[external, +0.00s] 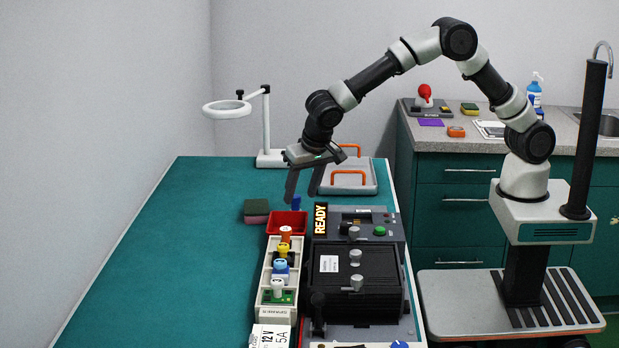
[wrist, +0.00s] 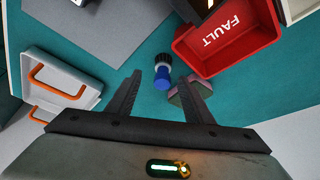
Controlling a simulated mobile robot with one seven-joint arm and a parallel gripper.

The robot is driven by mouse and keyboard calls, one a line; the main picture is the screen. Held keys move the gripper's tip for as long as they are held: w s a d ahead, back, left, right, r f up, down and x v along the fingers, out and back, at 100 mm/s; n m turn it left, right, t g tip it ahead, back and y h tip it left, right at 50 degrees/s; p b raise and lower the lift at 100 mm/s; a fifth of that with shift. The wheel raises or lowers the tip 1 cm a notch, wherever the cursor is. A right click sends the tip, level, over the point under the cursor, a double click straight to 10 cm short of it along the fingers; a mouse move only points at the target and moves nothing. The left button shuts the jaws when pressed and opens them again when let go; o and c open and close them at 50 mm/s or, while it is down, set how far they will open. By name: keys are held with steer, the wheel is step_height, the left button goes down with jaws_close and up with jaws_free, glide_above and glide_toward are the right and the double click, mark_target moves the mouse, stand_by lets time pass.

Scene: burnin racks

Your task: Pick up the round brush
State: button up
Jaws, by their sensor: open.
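The round brush (wrist: 162,78) has a blue handle and a dark head. In the wrist view it is seen between the two fingers of my gripper (wrist: 162,76), with nothing in their grip. In the external view its blue part (external: 296,203) shows just behind the red bin, below my gripper (external: 302,197). My gripper is open and points down above the brush; the fingers look apart from it. The exact height gap is hard to judge.
A red bin marked FAULT (wrist: 228,38) stands close beside the brush. A green and pink sponge (external: 256,211) lies to the left. A grey case with orange handles (external: 349,180) and a magnifier lamp (external: 228,108) stand behind. The left of the teal table (external: 170,255) is clear.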

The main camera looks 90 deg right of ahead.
mark_target(298, 197)
steer(key=shift+w+x, duration=0.2)
steer(key=shift+x, duration=2.45)
steer(key=shift+a, duration=0.15)
steer(key=c, duration=1.1)
